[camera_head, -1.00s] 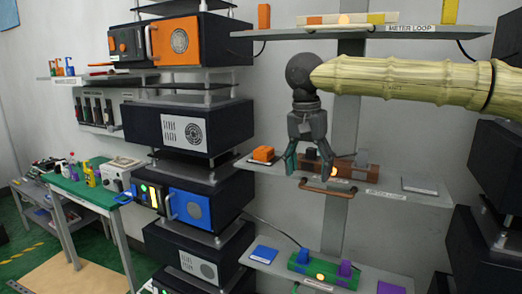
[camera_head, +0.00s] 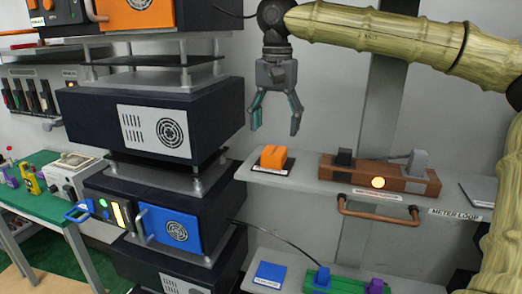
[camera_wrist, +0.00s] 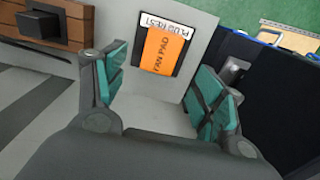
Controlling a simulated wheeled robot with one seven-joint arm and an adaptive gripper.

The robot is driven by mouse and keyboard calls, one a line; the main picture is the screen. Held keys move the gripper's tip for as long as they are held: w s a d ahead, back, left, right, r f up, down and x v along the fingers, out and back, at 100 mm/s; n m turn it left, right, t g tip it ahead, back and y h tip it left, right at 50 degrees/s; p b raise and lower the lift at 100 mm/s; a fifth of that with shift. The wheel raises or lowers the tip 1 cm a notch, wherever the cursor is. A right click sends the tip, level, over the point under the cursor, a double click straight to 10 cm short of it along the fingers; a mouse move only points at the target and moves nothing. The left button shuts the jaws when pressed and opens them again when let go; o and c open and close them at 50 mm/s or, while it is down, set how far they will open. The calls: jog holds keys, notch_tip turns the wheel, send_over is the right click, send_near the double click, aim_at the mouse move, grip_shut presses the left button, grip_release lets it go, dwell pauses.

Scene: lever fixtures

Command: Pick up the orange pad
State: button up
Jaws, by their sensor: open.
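The orange pad (camera_head: 274,156) sits on a dark base plate at the left end of the middle wall shelf (camera_head: 310,182).
A brown fixture (camera_head: 380,176) with dark and grey blocks and a lit lamp stands right of the pad. A copper handle (camera_head: 378,215) hangs at the shelf front. Stacked black units (camera_head: 150,118) stand close on the left. A lower shelf holds a blue pad (camera_head: 269,275) and a green fixture (camera_head: 345,284).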

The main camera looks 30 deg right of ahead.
aim_at(275, 150)
jog(key=shift+s+f, duration=0.35)
jog(key=shift+s, duration=0.4)
jog(key=shift+f, duration=0.4)
jog(key=shift+w+f+p, duration=0.5)
jog(key=shift+w+f, duration=0.3)
jog(key=f, duration=0.1)
jog(key=s+f+p, duration=0.1)
jog(key=f, duration=0.1)
jog(key=shift+a+f, duration=0.2)
jog(key=shift+f, duration=0.1)
jog(key=shift+w+f, duration=0.3)
jog(key=shift+s+r, duration=0.1)
jog(key=shift+s, duration=0.05)
jog(key=c, duration=0.9)
